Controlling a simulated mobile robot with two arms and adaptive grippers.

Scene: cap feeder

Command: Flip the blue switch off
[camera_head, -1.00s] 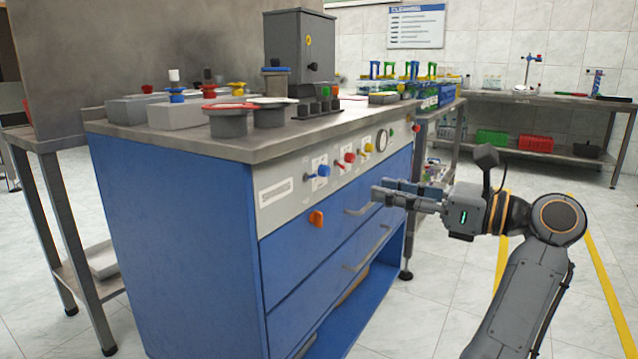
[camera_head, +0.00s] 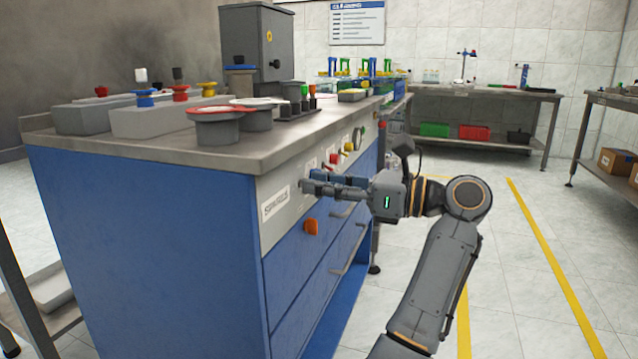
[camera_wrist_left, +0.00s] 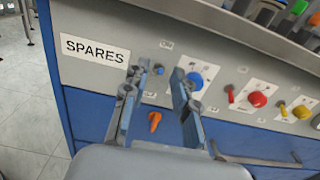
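The blue switch (camera_wrist_left: 200,78) is on the grey panel in the left wrist view. It has a round blue base, and its small lever tip (camera_wrist_left: 161,71) points left. My left gripper (camera_wrist_left: 159,76) is open, and the lever tip shows between its two fingers. The right finger covers the middle of the lever. I cannot tell whether the fingers touch it. In the head view my left gripper (camera_head: 311,184) is close in front of the panel and hides most or all of the blue switch. My right gripper is not in view.
A red switch (camera_wrist_left: 257,99) and a yellow switch (camera_wrist_left: 302,112) sit to the right on the same panel. An orange knob (camera_head: 311,228) is below the gripper. Drawer handles (camera_head: 350,250) stick out from the blue cabinet (camera_head: 160,250). The floor (camera_head: 530,290) to the right is clear.

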